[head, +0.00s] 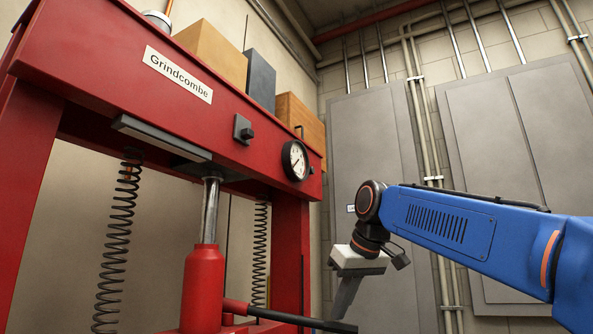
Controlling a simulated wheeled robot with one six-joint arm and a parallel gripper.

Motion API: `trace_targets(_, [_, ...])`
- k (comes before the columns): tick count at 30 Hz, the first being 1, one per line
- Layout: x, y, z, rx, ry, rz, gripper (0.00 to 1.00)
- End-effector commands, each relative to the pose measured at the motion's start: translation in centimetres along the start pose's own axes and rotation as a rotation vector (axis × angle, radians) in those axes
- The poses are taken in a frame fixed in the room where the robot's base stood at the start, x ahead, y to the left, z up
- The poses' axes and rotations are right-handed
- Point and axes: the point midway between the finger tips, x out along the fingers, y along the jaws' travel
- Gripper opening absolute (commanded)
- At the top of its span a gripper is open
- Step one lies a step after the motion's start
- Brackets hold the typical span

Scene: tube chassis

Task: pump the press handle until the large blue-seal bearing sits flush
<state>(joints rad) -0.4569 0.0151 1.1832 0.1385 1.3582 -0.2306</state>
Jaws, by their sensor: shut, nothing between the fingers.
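The red press (125,80) fills the left of the head view. Its red jack (203,285) stands under the crossbeam with a bright steel rod (210,205) showing between them. The press handle (300,321) runs right from the jack's base, red near the jack and black toward its end, sloping slightly down. My gripper (342,308) points down with its fingers shut and empty, right by the handle's outer end. I cannot tell whether the fingers touch the handle. The blue-seal bearing is not in view.
Springs (120,235) hang on both sides of the jack. A round gauge (295,160) and a dark knob (243,129) are on the crossbeam, with boxes (212,52) on top. Grey cabinets (365,140) and wall pipes stand behind my arm.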

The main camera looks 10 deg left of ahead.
Motion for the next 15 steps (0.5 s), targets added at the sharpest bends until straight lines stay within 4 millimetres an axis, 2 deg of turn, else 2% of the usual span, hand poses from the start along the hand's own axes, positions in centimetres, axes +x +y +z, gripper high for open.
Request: trace_targets(15, [-5.4, 0.0, -3.9, 0.0, 0.0, 0.0, 0.0])
